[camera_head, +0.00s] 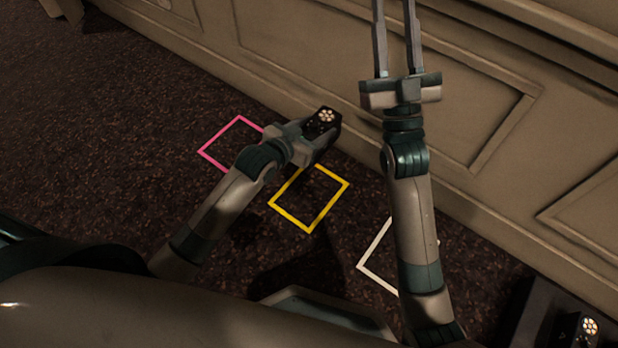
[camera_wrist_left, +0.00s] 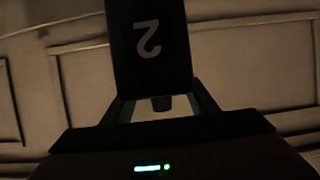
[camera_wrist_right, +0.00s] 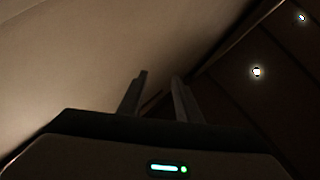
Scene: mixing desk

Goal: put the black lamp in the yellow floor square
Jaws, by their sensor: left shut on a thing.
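The black lamp (camera_head: 325,124) has a round cluster of lit bulbs on top. My left gripper (camera_head: 314,133) is shut on it. In the left wrist view the lamp (camera_wrist_left: 150,45) stands between the fingers and shows a grey 2. In the head view the lamp appears just beyond the far corner of the yellow floor square (camera_head: 282,217); its height above the floor is hard to tell. No object shows inside the yellow square. My right gripper (camera_head: 396,40) points up toward the panelled wall, its two fingers apart and empty; they also show in the right wrist view (camera_wrist_right: 160,98).
A pink floor square (camera_head: 219,139) lies left of the yellow one, and a white square (camera_head: 373,250) lies right, partly behind my right arm. A second black lamp (camera_head: 588,332) is at the bottom right corner. The panelled wall (camera_head: 480,110) bounds the far side. Dark carpet at left is clear.

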